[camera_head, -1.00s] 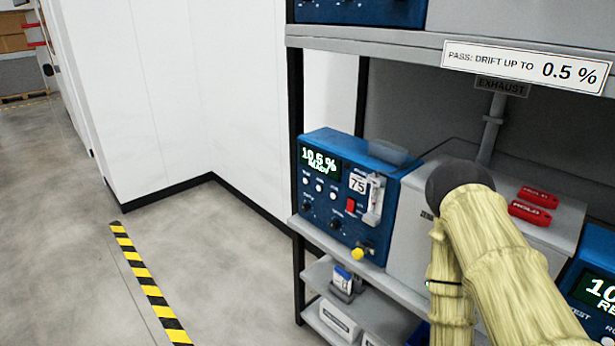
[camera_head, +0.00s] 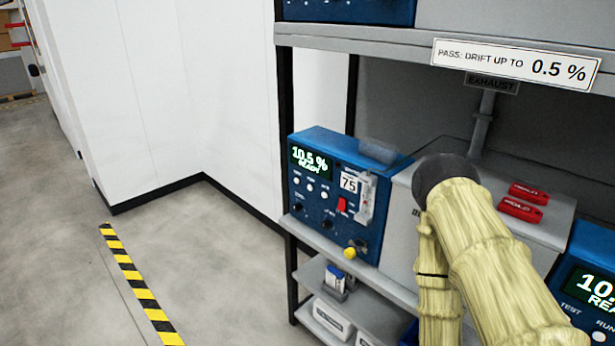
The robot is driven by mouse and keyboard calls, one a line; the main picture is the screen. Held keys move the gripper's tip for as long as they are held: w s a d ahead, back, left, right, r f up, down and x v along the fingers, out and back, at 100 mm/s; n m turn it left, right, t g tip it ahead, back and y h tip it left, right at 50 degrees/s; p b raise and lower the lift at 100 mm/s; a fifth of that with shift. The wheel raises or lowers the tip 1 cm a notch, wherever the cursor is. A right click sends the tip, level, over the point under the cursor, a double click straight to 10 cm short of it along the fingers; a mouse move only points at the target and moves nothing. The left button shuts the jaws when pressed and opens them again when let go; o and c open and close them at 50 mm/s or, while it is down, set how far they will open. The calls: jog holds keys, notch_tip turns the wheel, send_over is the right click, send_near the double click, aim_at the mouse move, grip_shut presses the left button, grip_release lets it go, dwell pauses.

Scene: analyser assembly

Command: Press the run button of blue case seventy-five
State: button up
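Blue case seventy-five (camera_head: 322,222) stands on the middle shelf, left of centre. Its green display (camera_head: 311,162) reads 10.5 % READY, and a white tag (camera_head: 349,184) reads 75. Below the display is a row of small white buttons (camera_head: 310,187); their labels are too small to read. My gripper is not visible.
A grey box (camera_head: 407,218) with red HOLD tags (camera_head: 520,209) stands right of the case. Another blue case (camera_head: 588,285) is at the right edge, its labels reading TEST and RUN. A shelf post (camera_head: 285,110) stands at the left.

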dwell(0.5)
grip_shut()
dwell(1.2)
